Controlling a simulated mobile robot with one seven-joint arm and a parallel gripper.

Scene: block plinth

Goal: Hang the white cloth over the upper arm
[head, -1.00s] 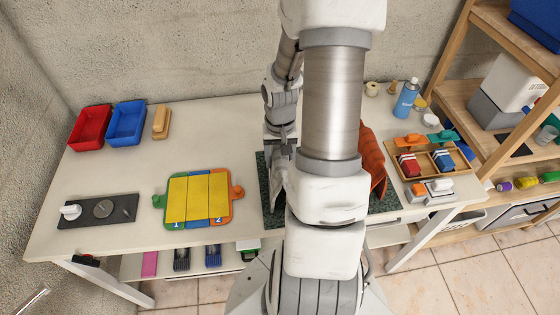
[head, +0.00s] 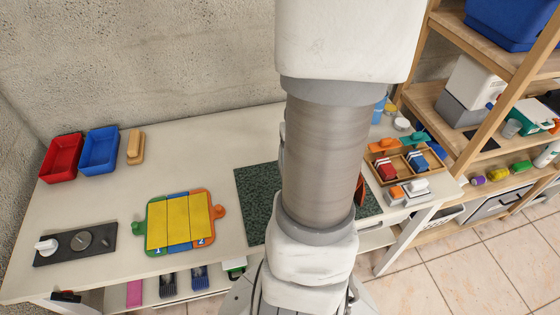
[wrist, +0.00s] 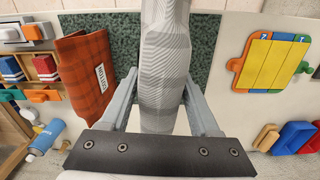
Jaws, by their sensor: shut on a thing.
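In the wrist view my gripper (wrist: 162,78) is shut on the white cloth (wrist: 165,45). The cloth is a long, pale bundle with faint grey bands between the two fingers, running to the top edge of the picture. Its far end is out of view. In the head view my own arm hides the gripper and the cloth. I cannot make out the upper arm of a stand in either view. A dark green speckled mat (head: 258,190) lies on the table beyond the gripper; it also shows in the wrist view (wrist: 215,45).
A yellow puzzle board (head: 180,222), red bin (head: 62,158), blue bin (head: 100,150) and dark tool tray (head: 75,243) are at left. A wooden block tray (head: 405,163) and shelves are at right.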

